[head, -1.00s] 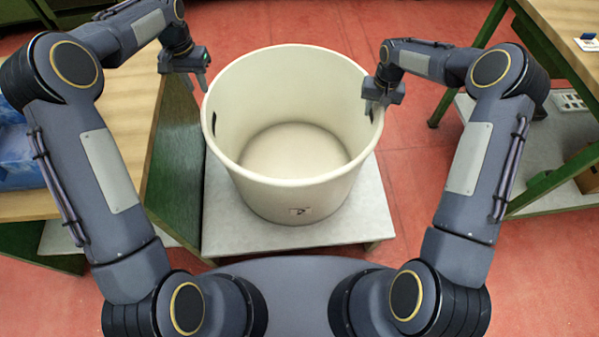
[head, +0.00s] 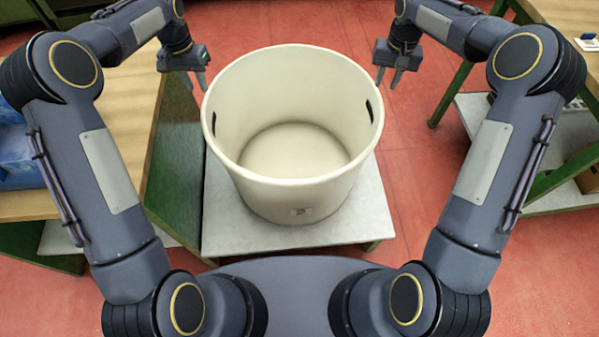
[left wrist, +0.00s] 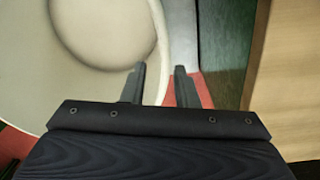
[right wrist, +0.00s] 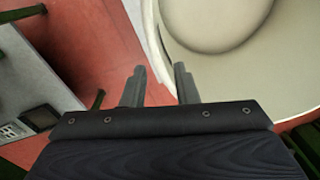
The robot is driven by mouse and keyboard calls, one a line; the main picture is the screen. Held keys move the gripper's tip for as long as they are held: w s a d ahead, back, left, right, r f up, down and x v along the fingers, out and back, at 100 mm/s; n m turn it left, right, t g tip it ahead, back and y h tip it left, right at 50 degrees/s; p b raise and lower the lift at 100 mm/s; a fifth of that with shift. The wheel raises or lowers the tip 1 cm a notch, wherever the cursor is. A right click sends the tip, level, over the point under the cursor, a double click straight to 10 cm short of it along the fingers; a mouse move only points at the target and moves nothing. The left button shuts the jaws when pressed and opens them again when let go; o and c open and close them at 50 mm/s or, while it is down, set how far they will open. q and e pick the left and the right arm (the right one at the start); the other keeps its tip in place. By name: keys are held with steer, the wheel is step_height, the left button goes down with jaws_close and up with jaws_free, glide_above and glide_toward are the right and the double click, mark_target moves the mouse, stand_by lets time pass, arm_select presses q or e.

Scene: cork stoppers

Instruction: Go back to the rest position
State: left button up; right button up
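My left gripper (head: 196,82) hangs beside the left rim of a large cream tub, above the gap between the tub and the wooden table. In the left wrist view its two fingers (left wrist: 160,84) are apart with nothing between them. My right gripper (head: 388,80) hangs just outside the tub's right rim, over the red floor. In the right wrist view its fingers (right wrist: 160,82) are apart and empty. Neither gripper touches anything that I can see.
The cream tub (head: 255,185) looks empty and stands on a low grey platform (head: 232,236). A wooden table (head: 125,110) with a blue item (head: 18,155) is at left. Another table (head: 568,18) and a low shelf (head: 560,135) are at right. Red floor (head: 415,150) is free between.

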stand_by(0.4)
